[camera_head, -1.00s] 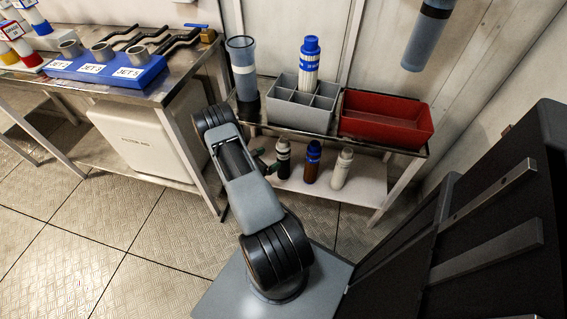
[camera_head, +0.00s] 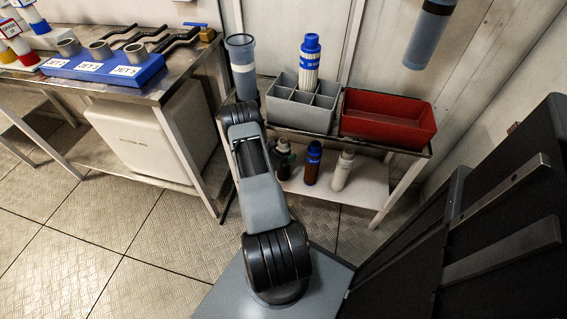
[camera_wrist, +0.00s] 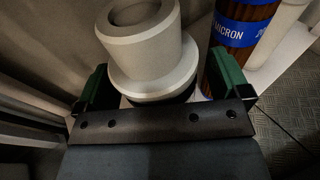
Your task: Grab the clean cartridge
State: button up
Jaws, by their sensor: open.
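A white pleated cartridge with a blue cap (camera_head: 309,62) stands upright in a compartment of the grey divided crate (camera_head: 300,118). On the lower shelf stand a pale-capped dark cartridge (camera_head: 283,146), a brown one with a blue cap (camera_head: 312,165) and a beige one (camera_head: 343,169). In the wrist view my gripper (camera_wrist: 165,80) is open, its green fingers either side of the pale-capped cartridge (camera_wrist: 150,50); contact cannot be told. The brown cartridge (camera_wrist: 232,52) is close beside the right finger. In the head view my arm mostly hides the gripper. No label reading clean is legible.
A red bin (camera_head: 388,119) sits right of the crate. A bench with a blue jet rack (camera_head: 105,70) is at left. The upper shelf overhangs the lower shelf (camera_head: 365,190).

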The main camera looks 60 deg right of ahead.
jog(key=c, duration=1.5)
jog(key=shift+c, duration=0.2)
jog(key=shift+r, duration=0.15)
